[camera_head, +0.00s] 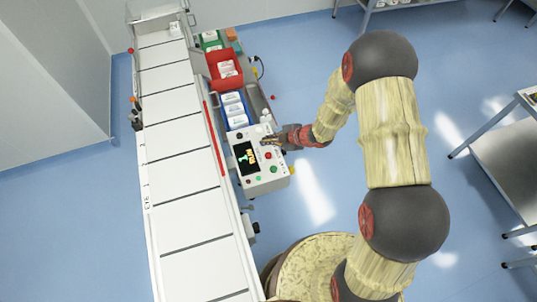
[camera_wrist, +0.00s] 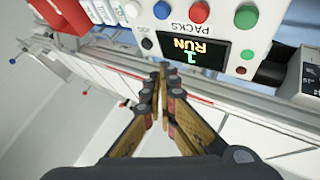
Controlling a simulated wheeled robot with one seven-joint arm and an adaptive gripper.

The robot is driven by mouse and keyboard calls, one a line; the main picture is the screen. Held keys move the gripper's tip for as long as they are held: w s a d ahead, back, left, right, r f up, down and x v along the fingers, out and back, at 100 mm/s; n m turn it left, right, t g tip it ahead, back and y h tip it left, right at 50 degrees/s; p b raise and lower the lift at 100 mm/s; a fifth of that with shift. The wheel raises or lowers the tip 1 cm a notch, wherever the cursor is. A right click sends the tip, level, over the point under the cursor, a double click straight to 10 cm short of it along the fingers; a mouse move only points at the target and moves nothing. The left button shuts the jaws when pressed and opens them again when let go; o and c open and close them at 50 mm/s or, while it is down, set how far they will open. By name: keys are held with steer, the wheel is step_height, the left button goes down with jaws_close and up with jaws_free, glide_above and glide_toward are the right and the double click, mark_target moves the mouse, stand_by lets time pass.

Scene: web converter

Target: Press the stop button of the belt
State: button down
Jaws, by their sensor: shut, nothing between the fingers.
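The white control panel (camera_head: 272,184) stands beside the belt (camera_head: 178,150). It has a dark display (camera_head: 246,157), which reads RUN and 1 in the wrist view (camera_wrist: 205,48). A red button (camera_head: 268,156) sits right of the display; a red button also shows in the wrist view (camera_wrist: 199,14), between a blue button (camera_wrist: 131,10) and a green button (camera_wrist: 245,17). I cannot read a stop label. My gripper (camera_head: 266,141) is shut and empty at the panel's upper part in the head view; contact cannot be told. Its fingers (camera_wrist: 162,78) show below the display in the wrist view.
Blue (camera_head: 235,110), red (camera_head: 224,70) and green (camera_head: 210,40) bins with white packs stand beyond the panel. A red strip (camera_head: 214,138) runs along the belt's side. A metal table (camera_head: 495,150) stands far right. The floor right of the panel is clear.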

mark_target(268, 156)
step_height(268, 156, down, 9)
steer(key=b, duration=0.7)
steer(key=shift+r, duration=0.1)
stand_by(1.3)
steer(key=shift+f+b, duration=0.3)
steer(key=shift+f, duration=0.1)
steer(key=shift+f+b, duration=0.45)
steer(key=shift+f, duration=0.2)
stand_by(0.7)
steer(key=shift+r, duration=0.1)
steer(key=shift+r+p, duration=0.85)
steer(key=shift+r, duration=0.15)
